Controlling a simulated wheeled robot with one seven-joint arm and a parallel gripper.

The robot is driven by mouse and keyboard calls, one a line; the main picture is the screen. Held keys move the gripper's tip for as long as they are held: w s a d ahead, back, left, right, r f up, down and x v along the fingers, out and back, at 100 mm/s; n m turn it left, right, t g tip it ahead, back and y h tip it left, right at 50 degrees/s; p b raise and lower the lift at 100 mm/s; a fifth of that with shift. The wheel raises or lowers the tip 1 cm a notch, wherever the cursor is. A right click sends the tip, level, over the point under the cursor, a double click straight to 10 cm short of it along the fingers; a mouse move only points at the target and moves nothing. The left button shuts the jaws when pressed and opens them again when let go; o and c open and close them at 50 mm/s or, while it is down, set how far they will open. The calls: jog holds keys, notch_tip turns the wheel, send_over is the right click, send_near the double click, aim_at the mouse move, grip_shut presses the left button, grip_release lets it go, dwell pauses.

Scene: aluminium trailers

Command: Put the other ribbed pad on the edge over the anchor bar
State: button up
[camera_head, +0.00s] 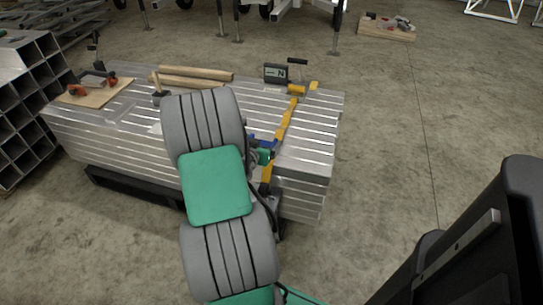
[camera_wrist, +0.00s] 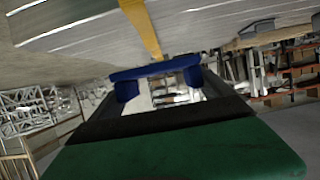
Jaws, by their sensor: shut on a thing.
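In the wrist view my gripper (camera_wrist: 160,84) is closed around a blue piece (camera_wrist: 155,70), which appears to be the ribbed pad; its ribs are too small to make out. In the head view the blue pad (camera_head: 262,142) shows beside the yellow strap (camera_head: 284,125), at the near right part of the aluminium stack (camera_head: 315,140). The strap also shows in the wrist view (camera_wrist: 141,27), running up to the pad. I cannot tell whether the pad touches the stack's edge. My arm hides part of the stack, and I cannot make out the anchor bar clearly.
A wooden board with orange tools (camera_head: 95,92), wooden bars (camera_head: 190,75) and a dark device with a display (camera_head: 276,74) lie on the stack. Square tubes (camera_head: 18,110) stand at left.

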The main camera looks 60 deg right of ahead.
jog(key=d+f, duration=0.2)
jog(key=d+f+b, duration=0.1)
jog(key=f, duration=0.1)
jog(key=d+f, duration=0.2)
jog(key=shift+s+d+b, duration=0.3)
jog(key=shift+s, duration=0.05)
jog(key=shift+d+f+b, duration=0.15)
jog(key=shift+f+b, duration=0.2)
jog(key=shift+f, duration=0.5)
jog(key=shift+d+f+b, duration=0.1)
jog(key=shift+f+b, duration=0.2)
jog(key=shift+f, duration=0.55)
